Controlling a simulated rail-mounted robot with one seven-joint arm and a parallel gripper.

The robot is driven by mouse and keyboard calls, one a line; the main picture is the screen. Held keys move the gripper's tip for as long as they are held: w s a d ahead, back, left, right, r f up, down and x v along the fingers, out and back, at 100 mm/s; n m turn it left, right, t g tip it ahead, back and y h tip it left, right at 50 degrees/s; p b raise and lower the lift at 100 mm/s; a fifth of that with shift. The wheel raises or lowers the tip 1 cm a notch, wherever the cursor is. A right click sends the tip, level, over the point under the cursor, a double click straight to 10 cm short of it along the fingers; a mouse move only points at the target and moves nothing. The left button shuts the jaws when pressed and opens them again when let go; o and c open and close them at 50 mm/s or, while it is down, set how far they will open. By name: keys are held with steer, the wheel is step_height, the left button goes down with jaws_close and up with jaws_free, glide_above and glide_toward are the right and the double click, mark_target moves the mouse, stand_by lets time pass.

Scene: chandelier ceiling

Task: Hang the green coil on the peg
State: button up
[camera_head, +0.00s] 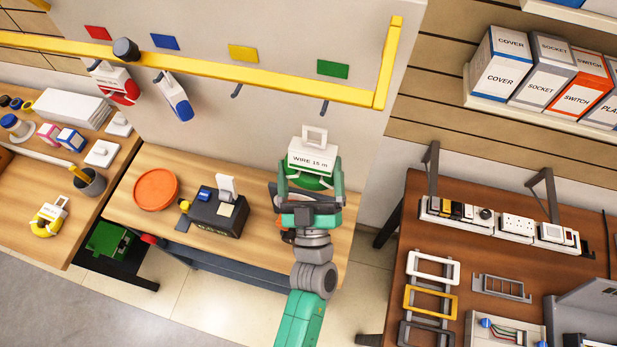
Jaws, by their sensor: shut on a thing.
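The green coil (310,181) carries a white card marked "WIRE 15 m" with a loop handle on top. My gripper (311,182) is shut on it, with a finger at each side, and holds it up over the wooden bench. The fingers and card hide much of the coil. A bare dark peg (324,107) sticks out of the wall below the green square (333,68). The coil's loop is below this peg in the picture and a little to its left; they look apart.
A red coil (122,90) and a blue coil (178,103) hang on the wall at left. The peg (237,90) under the yellow square is bare. A yellow rail (290,84) frames the pegs. A label printer (217,212) and orange disc (155,189) stand on the bench.

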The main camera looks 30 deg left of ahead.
steer(key=w+a+f+b, duration=0.1)
steer(key=w+a+b, duration=0.1)
steer(key=w+b, duration=0.3)
steer(key=shift+w+f, duration=0.25)
steer(key=shift+w, duration=1.8)
steer(key=o, duration=0.8)
steer(key=shift+o, duration=0.2)
steer(key=s+d, duration=0.2)
steer(key=s, duration=0.1)
steer(key=s+d, duration=0.2)
steer(key=s, duration=0.2)
steer(key=s+d, duration=0.2)
steer(key=s, duration=0.2)
steer(key=shift+s+d+f+p, duration=0.15)
steer(key=shift+d+f+p, duration=0.15)
steer(key=shift+p, duration=0.05)
